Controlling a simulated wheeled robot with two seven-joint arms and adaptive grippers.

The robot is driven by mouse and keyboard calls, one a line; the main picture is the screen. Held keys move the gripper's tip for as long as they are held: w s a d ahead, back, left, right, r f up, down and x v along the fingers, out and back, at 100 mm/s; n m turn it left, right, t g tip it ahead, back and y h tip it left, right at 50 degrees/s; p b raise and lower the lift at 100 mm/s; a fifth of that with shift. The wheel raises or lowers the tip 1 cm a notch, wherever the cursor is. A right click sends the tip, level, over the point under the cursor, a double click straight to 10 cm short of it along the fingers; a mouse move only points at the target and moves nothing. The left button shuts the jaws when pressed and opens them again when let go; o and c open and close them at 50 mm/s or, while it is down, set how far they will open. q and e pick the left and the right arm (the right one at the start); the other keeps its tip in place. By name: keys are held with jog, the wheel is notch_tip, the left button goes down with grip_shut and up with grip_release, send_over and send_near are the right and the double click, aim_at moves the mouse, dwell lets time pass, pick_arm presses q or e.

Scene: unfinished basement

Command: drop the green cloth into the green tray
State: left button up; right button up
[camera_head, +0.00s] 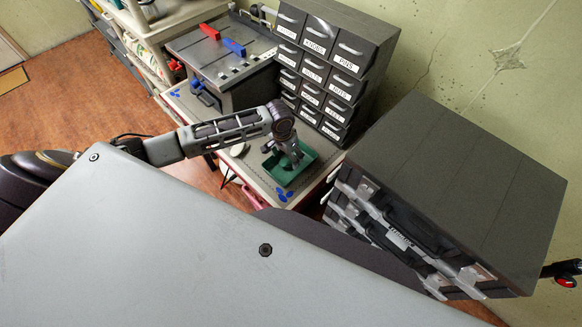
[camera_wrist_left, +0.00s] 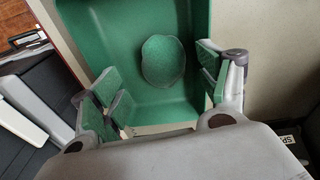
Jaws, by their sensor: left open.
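The green tray (camera_head: 280,176) stands on the workbench below my left gripper (camera_head: 283,153). In the left wrist view the tray (camera_wrist_left: 112,30) fills the upper middle. A rounded, darker green piece, which looks like the green cloth (camera_wrist_left: 163,60), lies on the tray's floor. My left gripper (camera_wrist_left: 160,82) is open, its fingers wide apart on either side of the cloth in that view, with nothing between them that I can see. In the head view the cloth is too small and hidden by the gripper to make out. My right gripper is not in view.
A grey drawer cabinet (camera_head: 325,65) with labels stands behind the tray. Stacked black cases (camera_head: 450,180) are on the right.

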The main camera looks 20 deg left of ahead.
pick_arm(q)
jog(key=shift+r, duration=0.1)
notch_tip(320, 180, up, 12)
jog(key=s, duration=0.1)
jog(key=shift+a, duration=0.35)
dwell(0.4)
jog(key=shift+s+f, duration=0.2)
dwell(0.8)
